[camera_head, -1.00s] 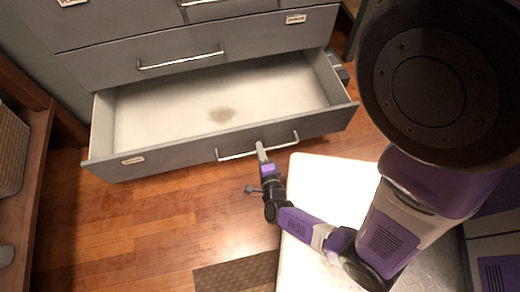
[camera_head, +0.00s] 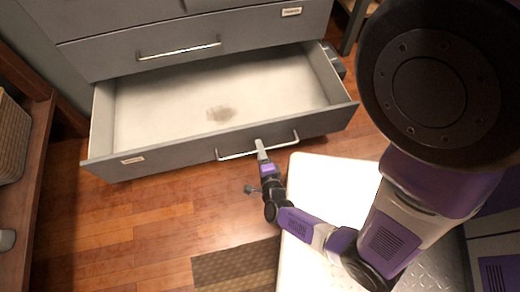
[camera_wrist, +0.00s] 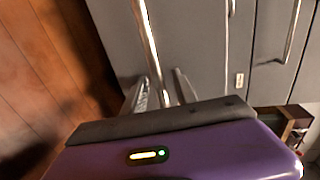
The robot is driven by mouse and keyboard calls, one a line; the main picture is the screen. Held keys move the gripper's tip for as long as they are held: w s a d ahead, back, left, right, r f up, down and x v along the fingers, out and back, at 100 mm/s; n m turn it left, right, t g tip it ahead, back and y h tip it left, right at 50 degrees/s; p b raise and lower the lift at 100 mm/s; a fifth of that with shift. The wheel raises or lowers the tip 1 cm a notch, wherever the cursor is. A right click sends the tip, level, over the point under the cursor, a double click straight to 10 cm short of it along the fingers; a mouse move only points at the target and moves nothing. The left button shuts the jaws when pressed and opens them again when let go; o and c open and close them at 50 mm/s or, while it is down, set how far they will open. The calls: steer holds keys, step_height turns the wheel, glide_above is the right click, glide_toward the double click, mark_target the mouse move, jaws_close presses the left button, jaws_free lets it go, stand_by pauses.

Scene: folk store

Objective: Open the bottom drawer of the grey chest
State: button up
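The grey chest (camera_head: 112,48) stands at the top of the head view. Its bottom drawer (camera_head: 180,157) is pulled far out. The inside is pale and empty except for a dark stain on its floor. The drawer's silver bar handle (camera_head: 235,155) is on its front.
The closed drawer above (camera_head: 250,30) has its own bar handle. A wooden shelf with a woven basket (camera_head: 10,138) stands at the left. A brown mat (camera_head: 235,268) lies on the wooden floor.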

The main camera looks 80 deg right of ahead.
steer(key=p+v, duration=0.2)
steer(key=v, duration=0.6)
stand_by(0.7)
